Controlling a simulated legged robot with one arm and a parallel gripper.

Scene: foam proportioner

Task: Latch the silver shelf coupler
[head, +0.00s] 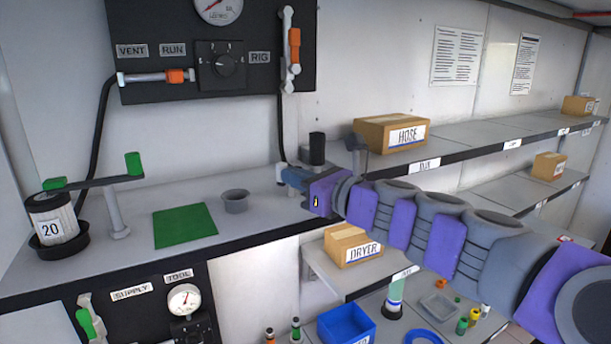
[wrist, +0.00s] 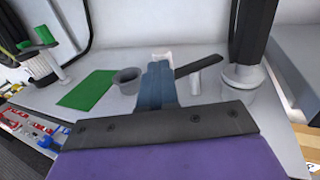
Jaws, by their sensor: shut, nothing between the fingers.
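A silver coupler (wrist: 243,80), a round collar with a thick black upright piece in it, stands on the counter right of my gripper in the wrist view. My gripper (head: 284,176) is shut and empty, low over the counter's right end. Its blue-grey fingers (wrist: 157,82) partly cover the lever's near end; I cannot tell whether they touch it.
A grey cup (head: 236,201) and a green mat (head: 185,226) lie left of my gripper. A green-handled lever stand (head: 113,208) is at far left. Shelves with a HOSE box (head: 390,134) and DRYER box (head: 352,247) flank my arm. A black panel (head: 215,50) hangs above.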

